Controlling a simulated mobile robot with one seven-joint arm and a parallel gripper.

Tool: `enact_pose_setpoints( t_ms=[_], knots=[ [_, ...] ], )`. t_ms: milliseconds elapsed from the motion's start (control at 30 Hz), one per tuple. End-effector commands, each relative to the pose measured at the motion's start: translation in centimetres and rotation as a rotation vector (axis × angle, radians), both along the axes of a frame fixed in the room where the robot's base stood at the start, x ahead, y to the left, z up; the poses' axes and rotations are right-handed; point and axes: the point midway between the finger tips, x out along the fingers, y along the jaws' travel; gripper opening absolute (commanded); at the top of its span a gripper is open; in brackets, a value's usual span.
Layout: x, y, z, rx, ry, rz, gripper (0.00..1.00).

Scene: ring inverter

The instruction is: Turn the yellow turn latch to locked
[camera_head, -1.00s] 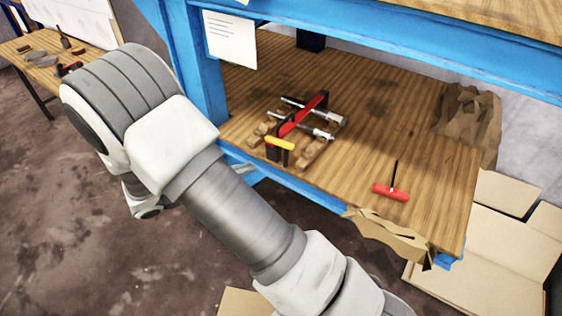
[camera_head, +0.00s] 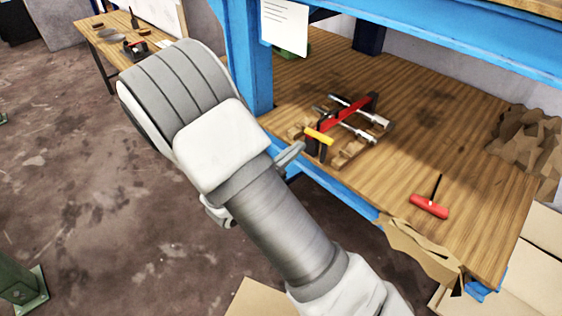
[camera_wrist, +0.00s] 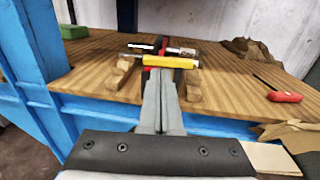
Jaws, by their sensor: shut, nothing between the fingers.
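The yellow turn latch (camera_head: 319,136) is a short bar at the near end of a red and black fixture (camera_head: 345,113) on the wooden bench shelf. In the wrist view the yellow latch (camera_wrist: 170,61) lies roughly crosswise, just beyond my fingertips. My gripper (camera_head: 296,149) is shut and empty, at the shelf's front edge, left of and slightly below the latch in the head view. In the wrist view my gripper (camera_wrist: 161,78) points at the fixture and hides part of it below the latch. I cannot tell whether the fingertips touch it.
Wooden blocks (camera_head: 350,152) and metal rods (camera_head: 358,131) are around the fixture. A red T-handled tool (camera_head: 429,206) lies to the right on the shelf. A blue post (camera_head: 244,60) stands to the left, and a blue beam (camera_head: 335,193) runs along the shelf front. Brown crumpled material (camera_head: 525,140) sits at the right.

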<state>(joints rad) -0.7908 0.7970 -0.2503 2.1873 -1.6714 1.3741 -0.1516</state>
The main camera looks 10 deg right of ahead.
Motion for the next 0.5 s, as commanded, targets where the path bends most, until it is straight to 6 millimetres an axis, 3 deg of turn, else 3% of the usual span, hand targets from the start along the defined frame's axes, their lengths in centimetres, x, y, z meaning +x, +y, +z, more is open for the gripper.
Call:
enact_pose_setpoints(
  t_ms=[200, 500],
  knots=[
    [2.2, -2.4, -0.1, 0.001, -0.001, -0.002, 0.0],
    [2.9, -3.2, 0.0, 0.0, 0.0, 0.0, 0.0]
  ],
)
